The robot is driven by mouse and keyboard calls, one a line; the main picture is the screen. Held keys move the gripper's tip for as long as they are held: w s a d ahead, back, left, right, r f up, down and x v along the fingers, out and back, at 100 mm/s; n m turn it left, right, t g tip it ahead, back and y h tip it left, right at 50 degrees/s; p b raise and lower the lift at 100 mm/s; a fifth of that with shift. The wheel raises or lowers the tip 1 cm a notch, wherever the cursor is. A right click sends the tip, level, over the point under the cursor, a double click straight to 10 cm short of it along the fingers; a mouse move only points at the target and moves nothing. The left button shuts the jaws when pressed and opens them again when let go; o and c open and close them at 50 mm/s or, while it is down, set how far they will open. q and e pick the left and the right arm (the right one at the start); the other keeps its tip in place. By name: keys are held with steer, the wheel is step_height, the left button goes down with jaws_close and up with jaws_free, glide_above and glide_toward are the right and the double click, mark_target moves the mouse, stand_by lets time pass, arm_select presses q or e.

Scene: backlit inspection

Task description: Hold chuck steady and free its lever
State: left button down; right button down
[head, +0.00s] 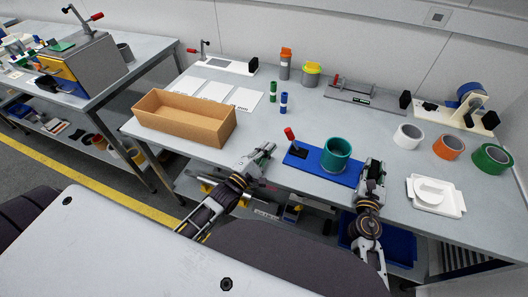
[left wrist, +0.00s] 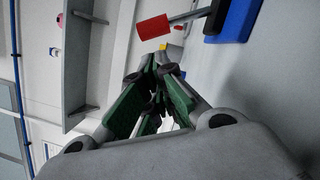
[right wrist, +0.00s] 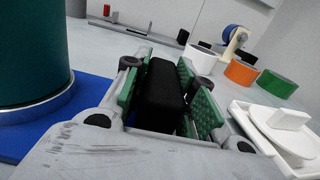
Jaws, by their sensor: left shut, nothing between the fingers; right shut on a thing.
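The chuck has a blue base (head: 316,164) on the table, with a teal cylinder (head: 336,154) standing upright on it. Its lever has a red knob (head: 289,133) and rises from a black block at the base's left end. The red knob also shows in the left wrist view (left wrist: 153,27), just beyond my fingers and apart from them. My left gripper (head: 266,152) is shut and empty, left of the base. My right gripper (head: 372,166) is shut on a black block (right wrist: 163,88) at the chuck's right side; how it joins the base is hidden.
An open cardboard box (head: 185,121) stands left. White, orange and green tape rolls (head: 447,147) and a white tray (head: 436,196) lie right. Two marker-like cylinders (head: 283,102) stand behind the lever. A tape dispenser (head: 465,107) and a grey fixture (head: 364,94) stand at the back.

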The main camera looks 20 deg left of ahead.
mark_target(293, 140)
arm_select(q)
steer(key=shift+x, duration=3.55)
arm_select(e)
steer(key=shift+f, duration=0.3)
